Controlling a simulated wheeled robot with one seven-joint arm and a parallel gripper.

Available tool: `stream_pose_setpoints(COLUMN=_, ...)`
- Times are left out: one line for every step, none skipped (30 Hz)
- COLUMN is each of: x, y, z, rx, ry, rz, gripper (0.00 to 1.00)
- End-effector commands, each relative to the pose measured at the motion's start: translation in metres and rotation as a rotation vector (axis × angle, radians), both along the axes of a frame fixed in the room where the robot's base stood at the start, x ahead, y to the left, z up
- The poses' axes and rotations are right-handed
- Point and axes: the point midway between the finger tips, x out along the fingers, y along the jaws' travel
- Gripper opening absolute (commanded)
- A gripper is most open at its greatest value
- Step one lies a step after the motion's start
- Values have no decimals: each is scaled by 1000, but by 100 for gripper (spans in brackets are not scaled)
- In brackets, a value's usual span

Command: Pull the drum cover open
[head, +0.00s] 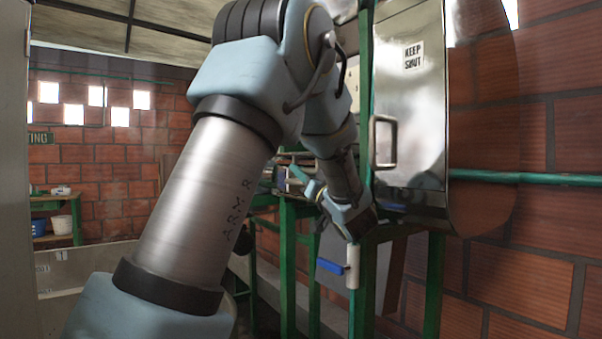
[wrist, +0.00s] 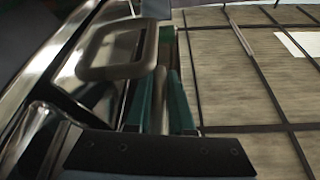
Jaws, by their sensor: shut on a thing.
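The drum cover (head: 418,90) is a shiny metal panel with a "KEEP SHUT" label, at the right of the head view. Its handle (head: 384,142) is a squared metal loop near the cover's left edge. In the wrist view the handle (wrist: 120,72) stands out from the shiny surface at the left. In the head view my wrist is beside the cover's lower left, and the grip itself is not clear.
A green frame (head: 288,260) stands below and left of the cover. A valve with a blue lever (head: 331,267) is under my wrist. A green pipe (head: 530,178) runs along the brick wall at the right.

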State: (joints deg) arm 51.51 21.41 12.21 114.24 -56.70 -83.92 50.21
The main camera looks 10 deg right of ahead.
Motion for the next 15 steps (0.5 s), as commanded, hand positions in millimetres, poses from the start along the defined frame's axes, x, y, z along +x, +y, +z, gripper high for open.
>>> stream_pose_setpoints(x=0, y=-3, z=0, rx=0, ry=1, rz=-6, gripper=0)
stream_pose_setpoints(x=0, y=-3, z=0, rx=1, ry=1, rz=-6, gripper=0)
stream_pose_setpoints(x=0, y=-2, z=1, rx=4, ry=3, rz=-7, gripper=0)
stream_pose_setpoints(x=0, y=-2, z=2, rx=10, ry=5, rz=-6, gripper=0)
stream_pose_setpoints(x=-1, y=-2, z=4, rx=20, ry=10, rz=-6, gripper=0)
stream_pose_setpoints(x=-1, y=-1, z=8, rx=38, ry=19, rz=-6, gripper=0)
stream_pose_setpoints(x=-1, y=0, z=10, rx=58, ry=28, rz=-6, gripper=0)
stream_pose_setpoints(x=-2, y=1, z=13, rx=80, ry=38, rz=-7, gripper=0)
stream_pose_setpoints(x=-2, y=1, z=17, rx=112, ry=54, rz=-7, gripper=0)
stream_pose_setpoints(x=-3, y=2, z=19, rx=134, ry=66, rz=-7, gripper=0)
stream_pose_setpoints(x=-3, y=2, z=21, rx=158, ry=76, rz=-8, gripper=0)
stream_pose_setpoints(x=-3, y=3, z=23, rx=187, ry=88, rz=-8, gripper=0)
stream_pose_setpoints(x=-3, y=3, z=24, rx=206, ry=98, rz=-7, gripper=0)
stream_pose_setpoints(x=-3, y=3, z=25, rx=221, ry=106, rz=-8, gripper=0)
stream_pose_setpoints(x=-3, y=4, z=26, rx=242, ry=116, rz=-7, gripper=0)
